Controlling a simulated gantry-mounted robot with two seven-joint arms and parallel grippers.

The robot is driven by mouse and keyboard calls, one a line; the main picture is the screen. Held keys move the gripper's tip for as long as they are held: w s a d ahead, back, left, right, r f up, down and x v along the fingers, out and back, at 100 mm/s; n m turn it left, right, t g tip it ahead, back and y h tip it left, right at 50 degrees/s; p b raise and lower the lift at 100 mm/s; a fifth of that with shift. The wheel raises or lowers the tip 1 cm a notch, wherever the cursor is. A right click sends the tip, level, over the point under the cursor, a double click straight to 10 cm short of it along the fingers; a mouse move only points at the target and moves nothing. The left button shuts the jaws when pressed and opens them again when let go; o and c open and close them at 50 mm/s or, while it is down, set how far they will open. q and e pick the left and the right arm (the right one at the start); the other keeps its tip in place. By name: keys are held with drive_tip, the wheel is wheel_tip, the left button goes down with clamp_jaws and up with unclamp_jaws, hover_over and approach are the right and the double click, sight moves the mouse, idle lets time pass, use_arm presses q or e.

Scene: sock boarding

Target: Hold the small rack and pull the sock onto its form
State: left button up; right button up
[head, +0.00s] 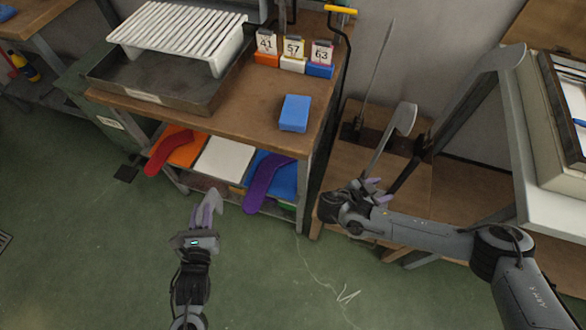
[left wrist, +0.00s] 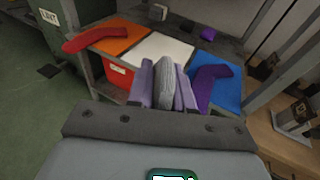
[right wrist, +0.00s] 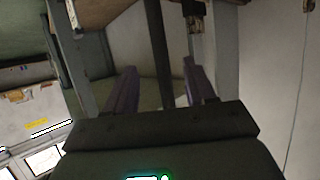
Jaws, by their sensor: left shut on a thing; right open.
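My left gripper (head: 205,218) is shut on a grey sock (head: 213,200), held above the floor in front of the bench; the sock also shows between the fingers in the left wrist view (left wrist: 167,84). The small rack carries a grey foot-shaped form (head: 403,119), standing upright on the low wooden platform at right. My right gripper (head: 372,187) is open beside the lower part of this rack. In the right wrist view a dark upright bar (right wrist: 158,50) shows between its open fingers; I cannot tell whether they touch it. The rack's base is partly hidden.
A larger form (head: 485,68) and a thin one (head: 377,75) stand near the small rack. A red sock (head: 165,150) and a purple sock (head: 262,185) lie on the bench's lower shelf, with a bare white pad (head: 225,158) between. A blue block (head: 295,112) sits above.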

sight(395, 185)
drive_tip(key=b+x, duration=0.2)
drive_tip(key=b, duration=0.1)
drive_tip(key=b+x, duration=0.2)
drive_tip(key=b, duration=0.1)
drive_tip(key=shift+d+f, duration=0.15)
drive_tip(key=shift+f, duration=0.2)
drive_tip(key=b+x, duration=0.2)
drive_tip(key=x, duration=0.3)
drive_tip(key=shift+d+r, duration=0.1)
drive_tip(key=shift+r, duration=0.1)
drive_tip(key=shift+b+x, duration=0.5)
drive_tip(key=shift+x, duration=0.3)
drive_tip(key=shift+w+r, duration=0.1)
clamp_jaws()
